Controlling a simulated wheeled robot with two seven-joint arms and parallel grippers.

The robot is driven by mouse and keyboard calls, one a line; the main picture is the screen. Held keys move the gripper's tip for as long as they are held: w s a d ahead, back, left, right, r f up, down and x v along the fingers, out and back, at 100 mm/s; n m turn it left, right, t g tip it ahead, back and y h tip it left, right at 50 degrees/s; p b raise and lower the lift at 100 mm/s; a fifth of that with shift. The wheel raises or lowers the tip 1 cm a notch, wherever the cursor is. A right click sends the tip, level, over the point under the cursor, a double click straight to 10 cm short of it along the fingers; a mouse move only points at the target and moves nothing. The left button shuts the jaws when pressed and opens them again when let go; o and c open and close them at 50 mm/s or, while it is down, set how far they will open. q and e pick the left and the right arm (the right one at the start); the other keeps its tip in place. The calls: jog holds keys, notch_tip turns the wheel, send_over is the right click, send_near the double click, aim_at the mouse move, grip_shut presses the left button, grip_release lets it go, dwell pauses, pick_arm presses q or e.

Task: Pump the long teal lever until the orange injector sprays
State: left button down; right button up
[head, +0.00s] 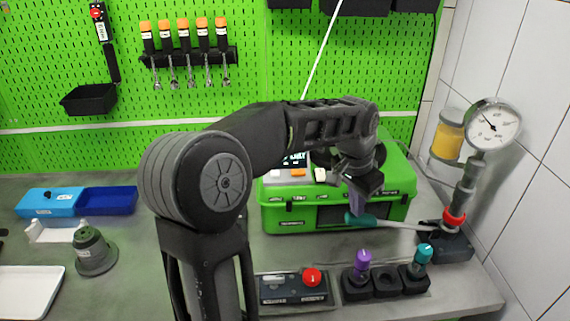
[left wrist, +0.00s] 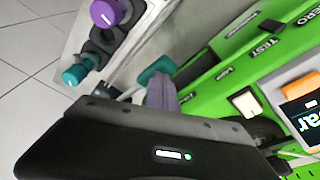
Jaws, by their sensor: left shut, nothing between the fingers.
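The long teal lever (head: 364,220) reaches left from the pump stand, with a teal grip on a pale rod, in front of the green case. Its teal end also shows in the left wrist view (left wrist: 156,68) beyond my fingertips. My left gripper (head: 357,208) is shut and empty, pointing down at the teal grip; I cannot tell whether it touches. Its fingers show in the left wrist view (left wrist: 161,93). The pump has a round gauge (head: 493,124), a red ring (head: 454,219) and a yellow reservoir (head: 447,141). I cannot identify the orange injector for certain. My right gripper is out of view.
The green case (head: 290,217) stands behind the lever. In front are a red-button box (head: 293,288), a purple knob (head: 363,258) and a teal knob (head: 423,254). A tiled wall bounds the right. Several orange-topped items (head: 183,27) hang on the pegboard.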

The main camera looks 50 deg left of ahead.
aim_at(353, 218)
pick_arm(q)
jog(key=shift+s+a+f+b, duration=0.1)
jog(key=shift+s+f+b, duration=0.05)
jog(key=shift+f+b, duration=0.9)
jog(key=shift+s+f+b, duration=0.15)
jog(key=shift+f+b, duration=0.65)
jog(key=shift+f, duration=0.45)
jog(key=shift+r, duration=0.1)
jog(key=shift+w+r+p, duration=0.15)
jog(key=shift+r+p, duration=0.85)
jog(key=shift+r, duration=0.15)
jog(key=shift+w+r+p, duration=0.15)
jog(key=shift+r+p, duration=0.8)
jog(key=shift+r, duration=0.15)
notch_tip(353, 218, up, 6)
jog(key=p, duration=0.4)
jog(key=shift+p, duration=0.35)
jog(key=shift+d, duration=0.2)
